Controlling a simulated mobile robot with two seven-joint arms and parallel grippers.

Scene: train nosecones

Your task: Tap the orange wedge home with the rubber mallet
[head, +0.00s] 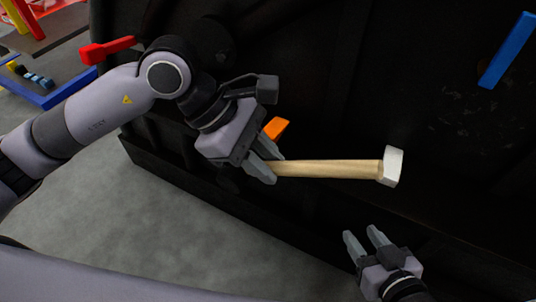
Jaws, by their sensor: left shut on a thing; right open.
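The rubber mallet (325,169) has a pale wooden handle and a whitish head (392,166). My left gripper (268,172) is shut on the end of the handle and holds the mallet roughly level, head to the right, in front of the dark panel. The orange wedge (276,128) shows just above and behind the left gripper's fingers; its lower part is hidden. The mallet head is apart from the wedge, well to its right. My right gripper (363,240) is open and empty at the lower right, below the mallet head.
A large black panel (400,80) fills the back, with a ledge along its lower edge. A blue bar (507,50) is on it at upper right, and a red handle (107,49) at upper left. A blue-edged tray (62,97) stands far left. Grey floor is clear below.

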